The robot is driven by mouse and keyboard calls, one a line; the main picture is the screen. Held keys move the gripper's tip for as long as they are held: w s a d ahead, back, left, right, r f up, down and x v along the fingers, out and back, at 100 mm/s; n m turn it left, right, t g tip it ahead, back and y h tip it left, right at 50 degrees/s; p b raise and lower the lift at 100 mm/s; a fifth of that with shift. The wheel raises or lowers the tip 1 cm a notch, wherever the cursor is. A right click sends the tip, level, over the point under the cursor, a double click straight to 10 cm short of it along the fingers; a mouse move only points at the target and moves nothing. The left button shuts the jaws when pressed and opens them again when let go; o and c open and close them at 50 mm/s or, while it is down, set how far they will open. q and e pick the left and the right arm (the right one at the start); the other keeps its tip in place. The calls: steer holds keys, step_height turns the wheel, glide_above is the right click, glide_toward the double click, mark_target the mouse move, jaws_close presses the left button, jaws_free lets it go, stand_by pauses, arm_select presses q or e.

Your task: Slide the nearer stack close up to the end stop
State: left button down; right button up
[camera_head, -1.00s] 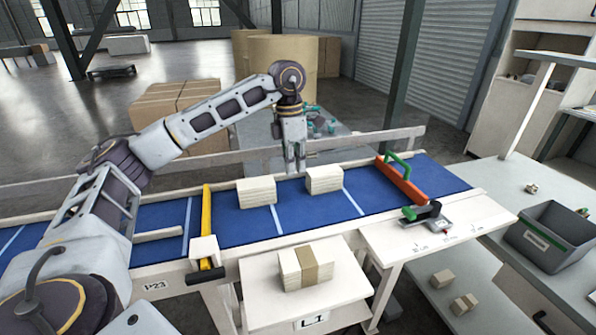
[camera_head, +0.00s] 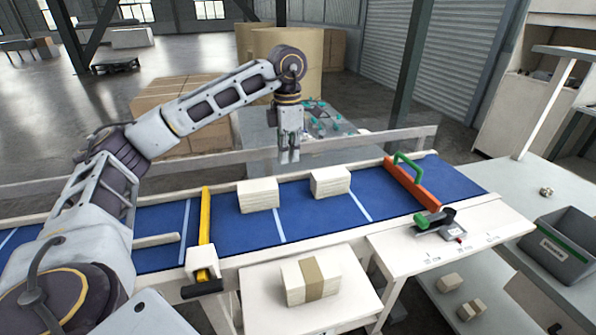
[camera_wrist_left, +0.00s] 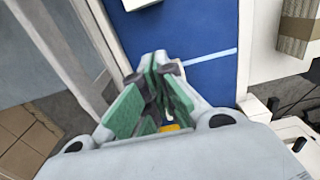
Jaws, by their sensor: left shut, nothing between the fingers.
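Two pale paper stacks lie on the blue belt (camera_head: 300,222): a left stack (camera_head: 258,195) and a right stack (camera_head: 331,181), with a clear gap between them. The end stop, an orange-red bar (camera_head: 412,186) with a green handle, crosses the belt to the right, apart from the right stack. My left gripper (camera_head: 289,161) is shut and empty, hanging fingers down above the belt's far side, between the two stacks in the picture. Its green-padded fingers (camera_wrist_left: 153,92) show in the left wrist view. My right gripper is out of view.
A yellow bar (camera_head: 205,220) crosses the belt left of the stacks. A rail (camera_head: 215,158) runs along the far side. A banded stack (camera_head: 310,280) sits on a front shelf. A green-handled device (camera_head: 436,222) stands on the right-hand side table. Belt between right stack and stop is clear.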

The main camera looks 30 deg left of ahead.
mark_target(330, 182)
arm_select(q)
step_height(330, 182, down, 9)
steer(key=shift+f+p, duration=0.1)
steer(key=shift+p, duration=0.25)
steer(key=shift+d+f, duration=0.1)
steer(key=shift+f, duration=0.25)
steer(key=shift+w+d+r+p, duration=0.1)
steer(key=shift+w+d+p, duration=0.25)
steer(key=shift+w+d, duration=0.8)
steer(key=shift+w, duration=0.35)
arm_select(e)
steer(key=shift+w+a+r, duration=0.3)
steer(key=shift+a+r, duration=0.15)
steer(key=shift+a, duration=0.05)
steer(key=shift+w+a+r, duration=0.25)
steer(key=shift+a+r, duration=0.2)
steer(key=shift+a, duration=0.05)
arm_select(q)
steer(key=shift+w+d, duration=0.1)
